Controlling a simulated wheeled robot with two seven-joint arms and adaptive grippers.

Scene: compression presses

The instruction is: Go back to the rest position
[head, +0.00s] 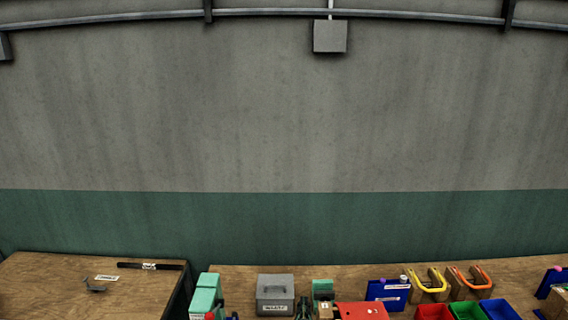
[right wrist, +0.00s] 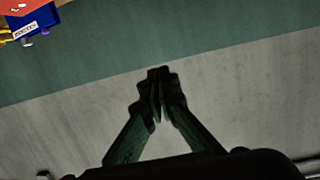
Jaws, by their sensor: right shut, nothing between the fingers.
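My right gripper (right wrist: 160,76) is shut and empty in the right wrist view, its dark fingertips together. My left gripper is in neither view.
The workbench (head: 390,270) holds a grey lidded box (head: 275,292), a teal press (head: 206,296), a red case (head: 361,311), a blue labelled bin (head: 388,293) and several coloured bins at right. A separate wooden table (head: 70,285) stands at left, mostly bare.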

